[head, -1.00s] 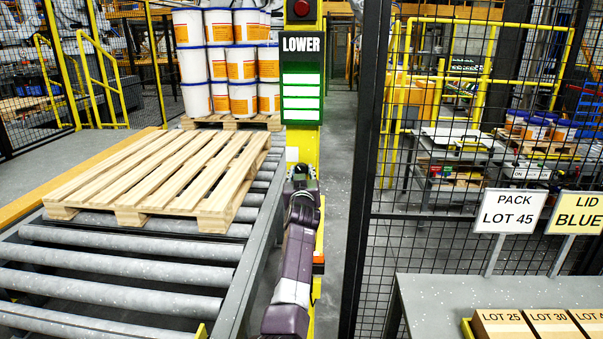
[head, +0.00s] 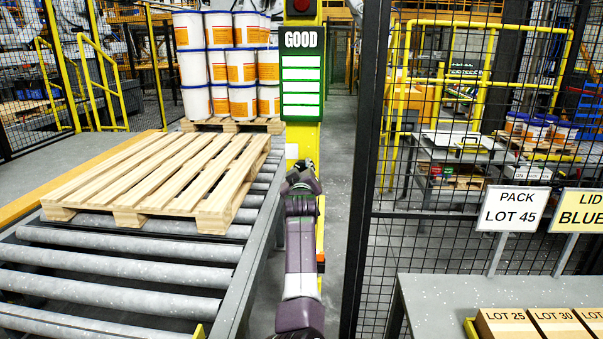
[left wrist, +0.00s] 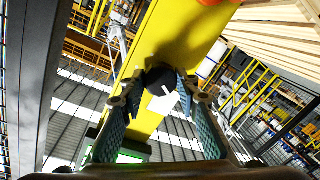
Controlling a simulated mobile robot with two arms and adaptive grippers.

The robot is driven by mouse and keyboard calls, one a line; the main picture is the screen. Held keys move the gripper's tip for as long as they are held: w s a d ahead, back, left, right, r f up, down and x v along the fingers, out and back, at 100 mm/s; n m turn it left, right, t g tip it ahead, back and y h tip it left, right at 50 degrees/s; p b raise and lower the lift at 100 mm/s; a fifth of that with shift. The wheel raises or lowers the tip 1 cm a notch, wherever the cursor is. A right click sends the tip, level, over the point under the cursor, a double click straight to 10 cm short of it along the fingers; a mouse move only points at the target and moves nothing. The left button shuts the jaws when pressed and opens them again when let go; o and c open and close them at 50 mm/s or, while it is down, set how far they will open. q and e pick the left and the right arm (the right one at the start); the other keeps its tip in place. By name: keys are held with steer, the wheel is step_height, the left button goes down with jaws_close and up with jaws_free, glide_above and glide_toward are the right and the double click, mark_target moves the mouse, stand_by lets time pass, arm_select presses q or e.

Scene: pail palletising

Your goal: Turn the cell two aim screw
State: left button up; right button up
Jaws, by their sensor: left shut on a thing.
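The yellow post (head: 303,138) stands past the end of my left arm. It bears a display (head: 301,72) with the word GOOD on top and several lit green bars below. My left gripper (head: 301,170) is at the post, under the display. In the left wrist view, the aim screw's dark round knob (left wrist: 160,80) with a white mark sits on the yellow post. My left gripper's fingers (left wrist: 162,92) are shut on the knob from both sides. In the head view the knob is hidden by the gripper. My right gripper is not in view.
A bare wooden pallet (head: 160,180) lies on the roller conveyor (head: 110,268) at left. Stacked white pails (head: 232,62) stand behind it. A black mesh fence (head: 368,150) rises right of the post. A grey table (head: 440,300) with lot boxes is at lower right.

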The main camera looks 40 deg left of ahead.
arm_select(q)
steer(key=shift+n, duration=0.8)
steer(key=o, duration=1.2)
steer(key=shift+c, duration=0.2)
steer(key=shift+s, duration=0.1)
steer(key=v, duration=0.7)
steer(key=shift+s, duration=0.2)
steer(key=shift+d, duration=0.15)
